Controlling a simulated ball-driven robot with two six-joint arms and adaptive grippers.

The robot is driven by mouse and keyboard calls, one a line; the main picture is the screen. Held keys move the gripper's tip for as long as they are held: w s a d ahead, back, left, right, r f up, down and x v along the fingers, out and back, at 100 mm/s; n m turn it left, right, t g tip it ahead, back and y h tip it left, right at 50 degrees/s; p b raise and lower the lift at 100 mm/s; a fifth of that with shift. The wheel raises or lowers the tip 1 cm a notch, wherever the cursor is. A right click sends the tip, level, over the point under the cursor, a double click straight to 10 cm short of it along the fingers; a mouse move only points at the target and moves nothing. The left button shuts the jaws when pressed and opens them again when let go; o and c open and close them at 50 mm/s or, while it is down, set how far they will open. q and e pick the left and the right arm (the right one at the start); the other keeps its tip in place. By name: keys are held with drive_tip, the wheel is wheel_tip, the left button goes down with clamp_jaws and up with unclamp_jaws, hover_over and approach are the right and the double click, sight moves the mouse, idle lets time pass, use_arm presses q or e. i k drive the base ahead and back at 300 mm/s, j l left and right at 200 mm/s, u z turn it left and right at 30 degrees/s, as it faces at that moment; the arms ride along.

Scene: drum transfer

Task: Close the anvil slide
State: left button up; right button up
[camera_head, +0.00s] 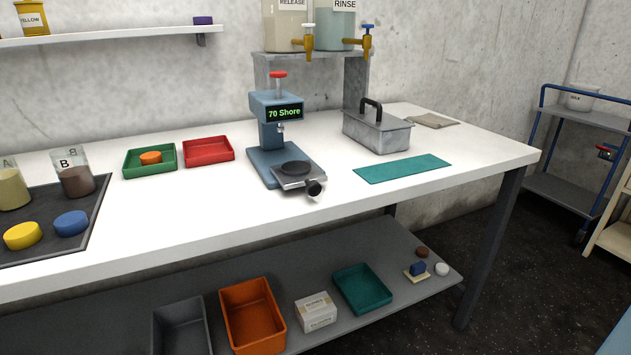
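The blue hardness tester (269,125) stands on the white table and its display reads "70 Shore". A red knob (277,75) tops it. The anvil slide (301,178) is a grey plate that sticks out from the front of the tester's base, towards the table's front edge. A black round anvil (295,168) lies on the slide, forward of the tester's probe. A black knob (315,187) is at the slide's front end. Neither of my grippers is in view.
Green (130,165) and red (208,150) trays stand left of the tester; an orange puck (150,158) is in the green one. A grey lidded box (377,131) and a teal mat (402,169) are at the right. The table (230,205) is clear before the tester.

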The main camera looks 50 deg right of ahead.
sight(291, 175)
drive_tip(key=z, duration=1.45)
